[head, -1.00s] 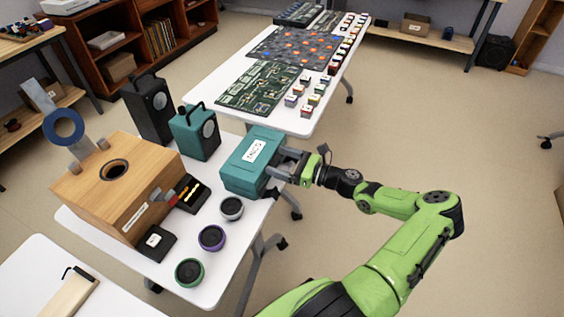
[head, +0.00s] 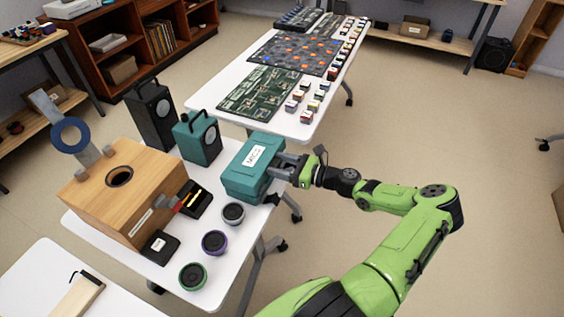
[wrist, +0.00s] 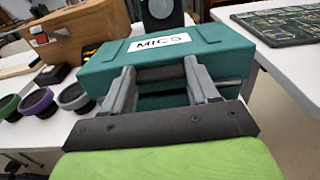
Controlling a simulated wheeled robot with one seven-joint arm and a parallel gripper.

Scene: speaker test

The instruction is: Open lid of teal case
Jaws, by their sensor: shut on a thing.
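The teal case (head: 237,183) with a white "MICS" label stands on the near white table, close to its right edge. Its lid (wrist: 115,66) is on top and looks down or nearly so; I cannot tell whether there is a slight gap. My gripper (head: 281,166) reaches the front side of the case from the right. In the wrist view my gripper (wrist: 160,78) has its two grey fingers against the front, just under the lid edge, with a dark bar between them. It is shut on the case front; the exact grip point is partly hidden.
A teal speaker (head: 196,138) and a black speaker (head: 151,115) stand behind the case. A wooden box (head: 125,190) is to the left. Several round speaker drivers, such as the grey one (head: 233,213), lie in front. A farther table (head: 300,127) holds circuit boards.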

